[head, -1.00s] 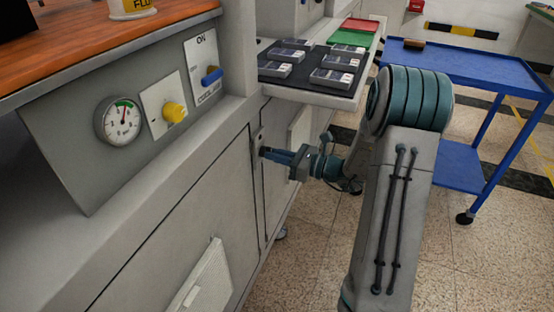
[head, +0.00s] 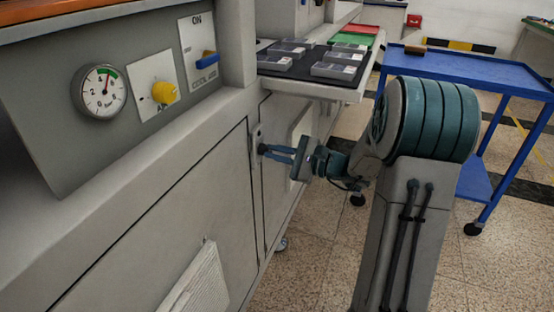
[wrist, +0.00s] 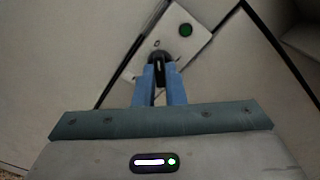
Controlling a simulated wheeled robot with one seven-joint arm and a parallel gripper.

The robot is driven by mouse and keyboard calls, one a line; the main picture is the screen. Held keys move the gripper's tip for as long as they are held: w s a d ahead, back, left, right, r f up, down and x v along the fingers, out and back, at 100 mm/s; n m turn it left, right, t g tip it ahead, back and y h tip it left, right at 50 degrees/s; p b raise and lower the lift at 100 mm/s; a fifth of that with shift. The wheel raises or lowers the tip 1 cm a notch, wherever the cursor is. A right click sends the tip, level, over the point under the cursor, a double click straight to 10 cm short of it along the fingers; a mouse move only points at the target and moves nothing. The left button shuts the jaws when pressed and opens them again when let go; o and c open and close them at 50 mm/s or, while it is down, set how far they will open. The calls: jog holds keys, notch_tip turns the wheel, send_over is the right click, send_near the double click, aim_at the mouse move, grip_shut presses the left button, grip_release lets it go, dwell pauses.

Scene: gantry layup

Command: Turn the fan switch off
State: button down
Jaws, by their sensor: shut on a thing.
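The fan switch appears to be a pale plate (wrist: 198,42) with a round green light (wrist: 186,30) and a dark knob (wrist: 157,58), seen in the wrist view. A small round mark shows on the plate beside the knob. In the head view the plate (head: 256,133) is small, on the narrow cabinet front below the bench edge. My gripper (head: 264,150) reaches it from the right, its blue fingers touching the front. In the wrist view my gripper (wrist: 158,70) is shut on the dark knob. The fingers hide part of the knob and plate.
A gauge (head: 103,92), a yellow knob (head: 164,93) and a blue handle (head: 206,58) marked ON sit on the panel at left. A dark tray (head: 285,76) with several boxes projects above my gripper. A blue cart (head: 500,75) stands at right.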

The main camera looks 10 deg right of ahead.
jog(key=shift+f+n, duration=0.1)
jog(key=shift+n, duration=0.3)
jog(key=c, duration=1.5)
grip_release()
jog(key=p+v, duration=0.2)
jog(key=v, duration=1.2)
jog(key=shift+a+p, duration=0.15)
jog(key=shift+p, duration=0.15)
